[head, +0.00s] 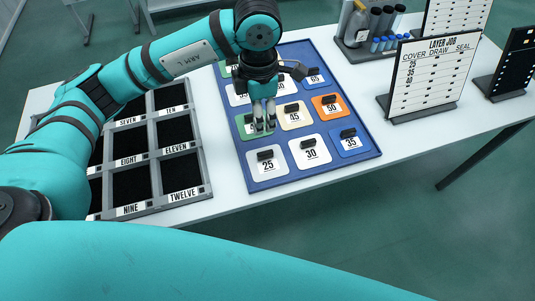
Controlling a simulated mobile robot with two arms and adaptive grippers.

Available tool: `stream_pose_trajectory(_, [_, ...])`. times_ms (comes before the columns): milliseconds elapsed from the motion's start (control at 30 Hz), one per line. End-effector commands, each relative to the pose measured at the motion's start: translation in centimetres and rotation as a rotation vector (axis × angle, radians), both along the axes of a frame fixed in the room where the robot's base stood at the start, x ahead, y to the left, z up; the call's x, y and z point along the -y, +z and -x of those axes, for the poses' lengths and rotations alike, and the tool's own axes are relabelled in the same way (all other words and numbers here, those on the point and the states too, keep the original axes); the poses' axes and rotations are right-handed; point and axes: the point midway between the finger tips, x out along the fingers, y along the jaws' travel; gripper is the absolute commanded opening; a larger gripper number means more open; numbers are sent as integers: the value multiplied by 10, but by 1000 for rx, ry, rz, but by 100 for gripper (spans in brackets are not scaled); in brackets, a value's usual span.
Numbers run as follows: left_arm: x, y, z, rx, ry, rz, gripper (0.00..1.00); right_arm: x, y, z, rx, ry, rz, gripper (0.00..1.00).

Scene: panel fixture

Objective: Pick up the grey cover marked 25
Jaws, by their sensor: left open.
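The grey cover marked 25 (269,179) lies at the near left corner of the blue tray (246,166), with a dark handle on top. My left gripper (265,126) points down with its fingers apart. In the picture it overlaps a green cover (246,133) just behind the 25 cover and hides most of its label. I cannot tell how high the fingertips are above that cover. Nothing shows between the fingers. My right gripper is not in view.
Near covers marked 30 (310,157), 35 (349,142), 45 (294,118) and 50 (329,107) surround it. A grey compartment frame (170,199) stands left. A job board (430,75) and bottle rack (358,50) stand at the back right.

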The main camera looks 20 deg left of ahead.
Motion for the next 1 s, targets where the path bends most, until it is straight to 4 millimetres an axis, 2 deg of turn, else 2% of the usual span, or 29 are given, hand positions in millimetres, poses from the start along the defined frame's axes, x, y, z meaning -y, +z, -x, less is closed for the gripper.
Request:
stream_pose_trajectory(400, [0, -87, 2, -8, -3, 3, 42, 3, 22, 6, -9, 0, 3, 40])
stream_pose_trajectory(500, [1, -101, 1, -7, -2, 4, 42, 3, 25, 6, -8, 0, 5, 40])
stream_pose_trajectory(767, [-1, -119, -1, -6, -1, 3, 42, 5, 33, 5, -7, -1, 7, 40])
stream_pose_trajectory(900, [-3, -139, -5, -8, -1, 3, 42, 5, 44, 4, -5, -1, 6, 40])
stream_pose_trajectory(1000, [-3, -154, -5, -6, -2, 4, 42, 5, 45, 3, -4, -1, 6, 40])
